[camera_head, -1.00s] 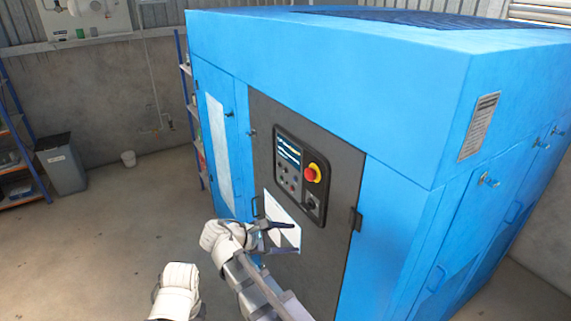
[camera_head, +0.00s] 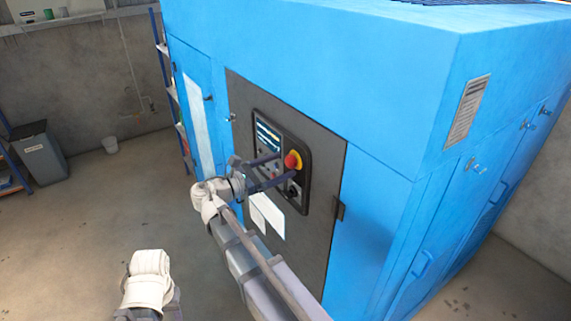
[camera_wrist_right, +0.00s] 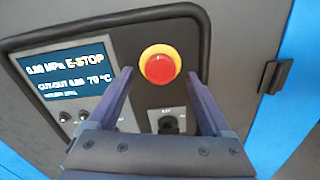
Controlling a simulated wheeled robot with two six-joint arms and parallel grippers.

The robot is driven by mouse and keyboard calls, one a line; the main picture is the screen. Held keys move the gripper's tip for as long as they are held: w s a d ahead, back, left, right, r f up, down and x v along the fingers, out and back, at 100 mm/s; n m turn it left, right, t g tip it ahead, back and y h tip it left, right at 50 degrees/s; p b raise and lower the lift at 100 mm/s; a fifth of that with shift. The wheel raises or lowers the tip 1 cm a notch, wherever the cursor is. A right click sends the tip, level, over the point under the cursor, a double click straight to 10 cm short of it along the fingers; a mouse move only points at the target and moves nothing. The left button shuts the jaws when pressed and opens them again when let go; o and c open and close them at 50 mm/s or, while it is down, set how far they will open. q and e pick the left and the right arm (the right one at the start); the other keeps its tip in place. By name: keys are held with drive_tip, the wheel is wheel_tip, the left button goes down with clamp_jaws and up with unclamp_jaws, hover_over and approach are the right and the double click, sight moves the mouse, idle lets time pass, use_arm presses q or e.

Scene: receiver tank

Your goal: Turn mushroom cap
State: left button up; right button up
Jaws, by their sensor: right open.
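The red mushroom cap (camera_head: 292,161) on its yellow collar sits at the upper right of the black control panel (camera_head: 264,125), on the blue cabinet's dark door. My right gripper (camera_head: 284,166) is open and reaches toward the cap from the left in the head view. In the right wrist view the round red cap (camera_wrist_right: 160,68) shows between and slightly beyond the open fingertips (camera_wrist_right: 158,76). I see no contact, but the remaining gap is hard to judge. A white part of my left arm shows at the bottom left; its fingers do not show.
The panel screen (camera_wrist_right: 68,75) reads E-STOP. A black rotary knob (camera_wrist_right: 168,124) sits below the cap, between the fingers. A door handle (camera_head: 339,209) stands out at the right.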

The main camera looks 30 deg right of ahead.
drive_tip(key=shift+w+d, duration=0.1)
drive_tip(key=shift+d, duration=1.05)
drive_tip(key=shift+c, duration=0.3)
clamp_jaws()
drive_tip(key=m, duration=0.4)
drive_tip(key=shift+m, duration=2.7)
